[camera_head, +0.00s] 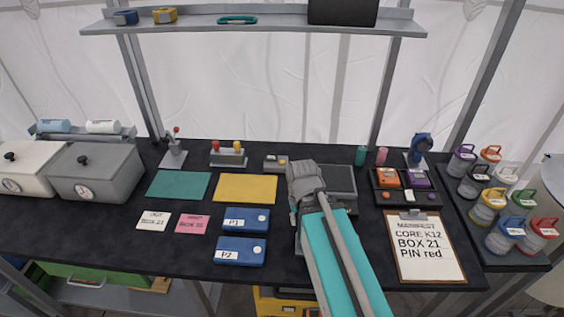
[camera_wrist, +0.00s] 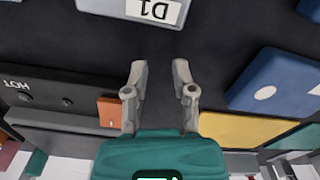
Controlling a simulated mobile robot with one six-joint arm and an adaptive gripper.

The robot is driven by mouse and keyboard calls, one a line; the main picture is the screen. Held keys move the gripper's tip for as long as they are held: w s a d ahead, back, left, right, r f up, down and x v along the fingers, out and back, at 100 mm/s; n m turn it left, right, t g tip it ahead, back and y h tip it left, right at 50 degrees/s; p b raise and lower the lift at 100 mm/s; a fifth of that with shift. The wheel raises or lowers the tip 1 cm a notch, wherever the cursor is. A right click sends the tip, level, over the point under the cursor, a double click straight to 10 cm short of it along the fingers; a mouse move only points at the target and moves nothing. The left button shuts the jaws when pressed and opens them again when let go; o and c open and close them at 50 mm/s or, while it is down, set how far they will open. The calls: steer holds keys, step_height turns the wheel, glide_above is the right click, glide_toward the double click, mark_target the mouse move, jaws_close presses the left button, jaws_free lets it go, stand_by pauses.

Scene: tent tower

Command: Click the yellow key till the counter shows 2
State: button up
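A grey block (camera_head: 229,158) at the back of the table carries a red-topped knob (camera_head: 214,146) and a yellow-topped knob (camera_head: 238,146). To its right is a small grey box (camera_head: 269,165) with a yellow-orange square (camera_head: 283,161) on it. Which of these is the yellow key I cannot tell for sure, and no counter number is readable. My gripper (camera_wrist: 160,76) is open and empty, its fingers apart above the dark table. In the head view it is over the right-middle table, right of and nearer than the small box, its fingertips hard to make out.
In the wrist view, a panel marked HOT (camera_wrist: 50,88) and an orange block (camera_wrist: 111,113) lie left of the fingers; a blue box (camera_wrist: 275,85) lies right. The yellow mat (camera_head: 245,188), blue boxes (camera_head: 240,251) and clipboard (camera_head: 424,265) surround my arm. A shelf (camera_head: 250,27) hangs above.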

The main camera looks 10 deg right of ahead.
jaws_close()
stand_by(1.1)
